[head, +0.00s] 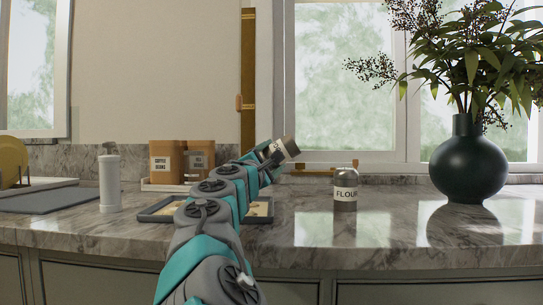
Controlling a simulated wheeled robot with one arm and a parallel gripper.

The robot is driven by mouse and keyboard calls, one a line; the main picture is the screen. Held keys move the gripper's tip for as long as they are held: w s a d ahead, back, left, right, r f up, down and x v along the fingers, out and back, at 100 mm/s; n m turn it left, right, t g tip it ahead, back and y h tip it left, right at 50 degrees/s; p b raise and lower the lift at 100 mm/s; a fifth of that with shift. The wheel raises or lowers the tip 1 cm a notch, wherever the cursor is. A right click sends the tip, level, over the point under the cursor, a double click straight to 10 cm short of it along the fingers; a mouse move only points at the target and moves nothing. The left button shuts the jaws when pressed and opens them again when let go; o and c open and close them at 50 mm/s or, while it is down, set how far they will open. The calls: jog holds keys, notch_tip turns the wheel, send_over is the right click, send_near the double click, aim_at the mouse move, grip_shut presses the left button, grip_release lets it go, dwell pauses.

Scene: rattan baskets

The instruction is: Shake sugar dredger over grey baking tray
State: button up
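My gripper (266,153) is mostly hidden behind my own arm links. It appears shut on a small shaker with a dark body and a white label, which I take for the sugar dredger (288,148). The dredger is tilted and held up above the counter, near the right end of the tray. Its label is only partly readable. The grey baking tray (150,216) lies on the counter, with pale flat pieces in it. My arm covers its middle.
A similar shaker labelled FLOUR (345,194) stands upright to the right. A dark green vase (468,165) with foliage stands further right. Brown boxes (168,160) on a white tray and a white bottle (109,180) stand left. The counter's front middle is clear.

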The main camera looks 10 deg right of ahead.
jog(key=shift+w+d, duration=0.1)
jog(key=shift+w, duration=0.1)
jog(key=w+a+p, duration=0.3)
jog(key=a+p, duration=0.1)
jog(key=a, duration=0.6)
jog(key=w+a+p, duration=0.3)
jog(key=a+p, duration=0.1)
jog(key=a, duration=0.7)
jog(key=shift+w, duration=0.25)
notch_tip(320, 180, up, 5)
jog(key=shift+r, duration=0.1)
dwell(0.7)
jog(key=shift+d, duration=0.15)
